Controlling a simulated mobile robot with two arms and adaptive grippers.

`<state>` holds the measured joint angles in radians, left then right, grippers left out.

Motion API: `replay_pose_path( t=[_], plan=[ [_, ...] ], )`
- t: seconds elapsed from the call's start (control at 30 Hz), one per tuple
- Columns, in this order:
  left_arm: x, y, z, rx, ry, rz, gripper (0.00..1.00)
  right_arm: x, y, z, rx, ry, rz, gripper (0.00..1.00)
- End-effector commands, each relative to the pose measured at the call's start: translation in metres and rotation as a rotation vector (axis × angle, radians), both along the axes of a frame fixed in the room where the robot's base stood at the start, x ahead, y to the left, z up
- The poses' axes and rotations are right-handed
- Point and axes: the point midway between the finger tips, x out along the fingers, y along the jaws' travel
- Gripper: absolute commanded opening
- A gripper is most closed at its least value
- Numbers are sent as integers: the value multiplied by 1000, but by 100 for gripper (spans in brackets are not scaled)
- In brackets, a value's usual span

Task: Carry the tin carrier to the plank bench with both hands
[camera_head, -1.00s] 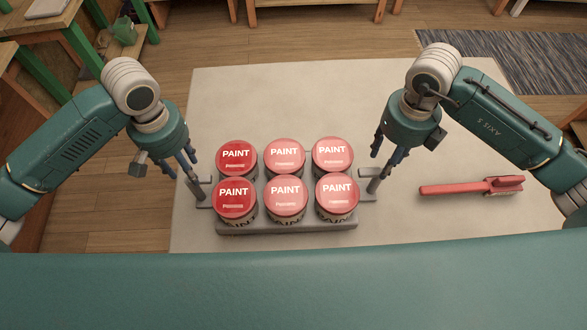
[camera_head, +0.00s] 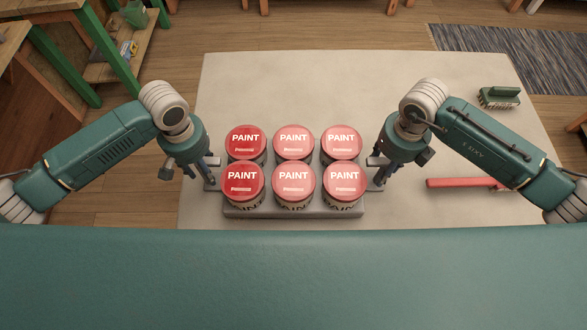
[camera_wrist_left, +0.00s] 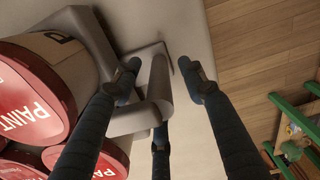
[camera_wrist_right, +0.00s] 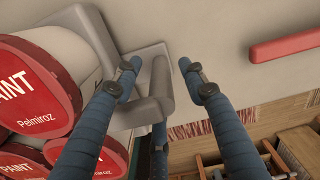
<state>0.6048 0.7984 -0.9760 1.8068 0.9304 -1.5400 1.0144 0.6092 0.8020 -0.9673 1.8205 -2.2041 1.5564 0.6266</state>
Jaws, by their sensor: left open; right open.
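The tin carrier (camera_head: 290,211) is a grey tray on the pale table. It holds several red-lidded paint tins (camera_head: 294,183) in two rows. My left gripper (camera_head: 212,182) is at the carrier's left handle; in the left wrist view its open fingers (camera_wrist_left: 165,80) stand on both sides of the grey handle bar (camera_wrist_left: 158,88). My right gripper (camera_head: 377,183) is at the right handle; in the right wrist view its open fingers (camera_wrist_right: 155,78) stand on both sides of that handle bar (camera_wrist_right: 161,85). Neither gripper is closed. I cannot pick out the plank bench for certain.
A red-handled tool (camera_head: 460,184) lies on the table right of the carrier, partly behind my right arm. A green brush (camera_head: 499,97) lies at the table's far right. A green-legged wooden shelf (camera_head: 120,65) stands at left. The table (camera_head: 300,80) behind the tins is clear.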

Motion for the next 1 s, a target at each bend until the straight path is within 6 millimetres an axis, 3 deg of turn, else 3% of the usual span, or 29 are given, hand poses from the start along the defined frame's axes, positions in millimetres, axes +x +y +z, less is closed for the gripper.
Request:
replay_pose_path(
  t=[0.2,0.47,0.7,1.0],
  plan=[
    [0,1,-14,2,0,-1,42,0,0,-13,0,0,0,42],
    [0,0,-15,1,0,-1,42,0,0,-14,0,-1,0,42],
    [0,0,-14,1,-1,-1,0,0,0,-14,0,-1,1,0],
    [1,1,-14,1,-2,1,0,1,-1,-14,-2,-2,2,0]
  ],
)
